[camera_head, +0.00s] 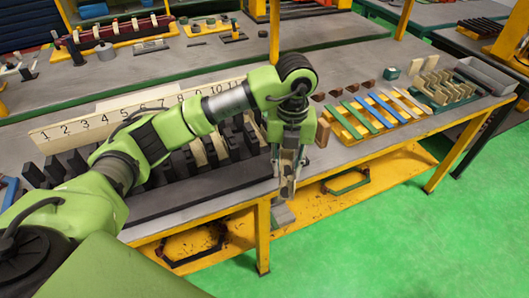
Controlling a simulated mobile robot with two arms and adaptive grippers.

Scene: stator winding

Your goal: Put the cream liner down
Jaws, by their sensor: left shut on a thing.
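My left gripper (286,182) points down at the front edge of the workbench, to the right of the black slotted block. It is shut on the cream liner (287,160), of which only a small part shows between the fingers. The black slotted block (165,200) lies along the front of the bench, and cream strips (198,152) stand in some of its slots. My left arm hides part of the block. My right gripper is not in view.
A numbered board (90,124) stands behind the block. To the right are coloured strips on a yellow rack (372,122), small brown blocks (337,92), several cream pieces (437,85) and a grey tray (487,76). Some bench top in front of the rack is bare.

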